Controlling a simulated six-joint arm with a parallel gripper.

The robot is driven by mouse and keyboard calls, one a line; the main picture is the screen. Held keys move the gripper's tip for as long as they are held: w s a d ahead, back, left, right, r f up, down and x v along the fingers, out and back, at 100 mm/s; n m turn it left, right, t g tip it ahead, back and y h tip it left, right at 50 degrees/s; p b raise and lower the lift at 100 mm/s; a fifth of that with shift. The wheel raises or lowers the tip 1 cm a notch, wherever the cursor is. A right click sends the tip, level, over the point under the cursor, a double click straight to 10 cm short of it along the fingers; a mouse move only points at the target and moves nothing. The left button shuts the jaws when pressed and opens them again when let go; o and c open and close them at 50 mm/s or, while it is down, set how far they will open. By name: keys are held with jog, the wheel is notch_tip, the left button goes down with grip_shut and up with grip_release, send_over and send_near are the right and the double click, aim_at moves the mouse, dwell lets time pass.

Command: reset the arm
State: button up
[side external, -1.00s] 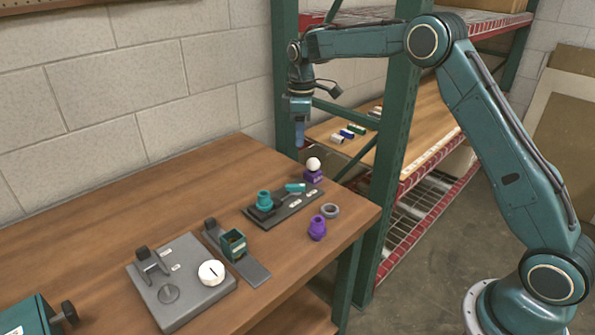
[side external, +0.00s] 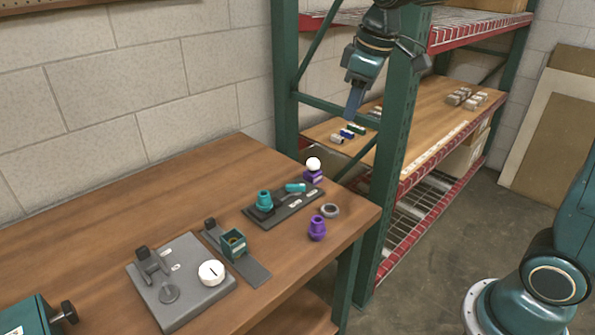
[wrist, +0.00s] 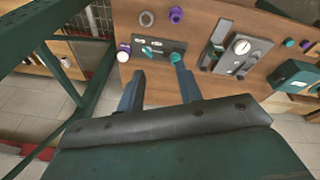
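My gripper (side external: 354,103) is up in the air near the shelf rack's upright, above and to the right of the bench in the side view. In the wrist view its two fingers (wrist: 160,88) are spread apart with nothing between the tips. Lamp parts stand on the wooden bench (side external: 130,190). A teal part (side external: 265,199) is on a dark fixture plate (side external: 290,205). A white bulb (side external: 313,164) sits on a purple base (side external: 313,175). A purple part (side external: 317,229) and a grey ring (side external: 330,210) lie near the bench's right edge. My gripper touches none of them.
A grey fixture (side external: 180,285) with a white dial and a small teal box (side external: 235,244) stand further left. A green shelf upright (side external: 398,150) rises beside my gripper. The rack's wooden shelf (side external: 420,130) holds several small blocks.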

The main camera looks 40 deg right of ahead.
jog(key=s+a+f+m+t, duration=0.1)
jog(key=s+f+m, duration=0.1)
jog(key=s, duration=0.8)
jog(key=s+a+f+m+t, duration=0.1)
jog(key=s+f+m, duration=0.1)
jog(key=s, duration=0.9)
jog(key=shift+s+t, duration=0.2)
jog(key=shift+t, duration=0.1)
